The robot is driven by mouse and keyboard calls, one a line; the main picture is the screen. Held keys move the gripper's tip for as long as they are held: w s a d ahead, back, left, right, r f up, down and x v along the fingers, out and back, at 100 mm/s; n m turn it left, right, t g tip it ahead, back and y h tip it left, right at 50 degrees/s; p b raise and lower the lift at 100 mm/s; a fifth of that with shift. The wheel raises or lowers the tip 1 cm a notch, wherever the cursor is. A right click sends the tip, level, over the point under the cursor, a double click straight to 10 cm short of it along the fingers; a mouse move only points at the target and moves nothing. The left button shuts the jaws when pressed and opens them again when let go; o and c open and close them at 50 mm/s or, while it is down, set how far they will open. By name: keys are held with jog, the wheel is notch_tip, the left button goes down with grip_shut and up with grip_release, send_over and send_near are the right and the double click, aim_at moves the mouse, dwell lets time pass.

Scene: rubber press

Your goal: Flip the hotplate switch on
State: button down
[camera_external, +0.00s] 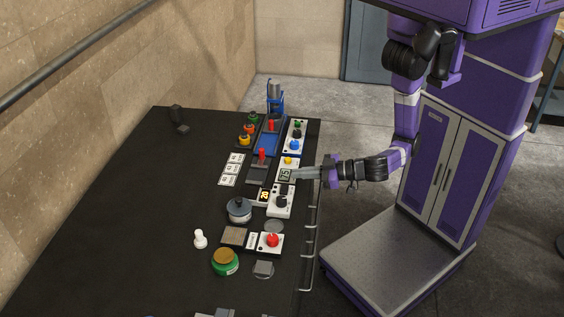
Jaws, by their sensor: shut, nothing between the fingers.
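A white control box (274,210) stands near the right edge of the black table. It carries a black knob (281,201) and a small dark part (284,189) behind it that looks like a switch; its position is too small to tell. A small amber display (263,196) sits on its left. A round grey lidded vessel (239,208) stands left of the box, perhaps on the hotplate; I cannot tell. My gripper (294,173) is shut and empty. It reaches in from the right, its tips just behind the dark part, over or beside a display panel; contact cannot be told.
The panel with a display reading 75 (286,174) and a yellow button (289,161) is beside my fingertips. Red levers (263,156) stand behind left. A red button box (271,241) and green round container (225,264) are nearer. Metal handles (309,239) line the edge. The table's left is mostly clear.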

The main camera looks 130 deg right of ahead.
aim_at(292, 189)
jog(key=x, duration=0.3)
jog(key=shift+s+f+p, duration=0.1)
jog(key=shift+f+p, duration=0.15)
jog(key=shift+p, duration=0.05)
notch_tip(292, 189, down, 2)
jog(key=shift+s+f, duration=0.1)
jog(key=shift+s, duration=0.1)
jog(key=shift+d+f, duration=0.1)
jog(key=shift+f, duration=0.5)
jog(key=shift+f, duration=0.1)
jog(key=shift+s+d+f+m+b, duration=0.15)
jog(key=shift+f+m+b, duration=0.25)
jog(key=shift+b, duration=0.55)
jog(key=shift+s+d+r+p, duration=0.1)
jog(key=shift+s+r+p, duration=0.05)
jog(key=shift+r+p, duration=1.7)
jog(key=b+v, duration=0.3)
jog(key=v, duration=0.7)
jog(key=shift+s+d+r, duration=0.3)
jog(key=shift+r, duration=0.1)
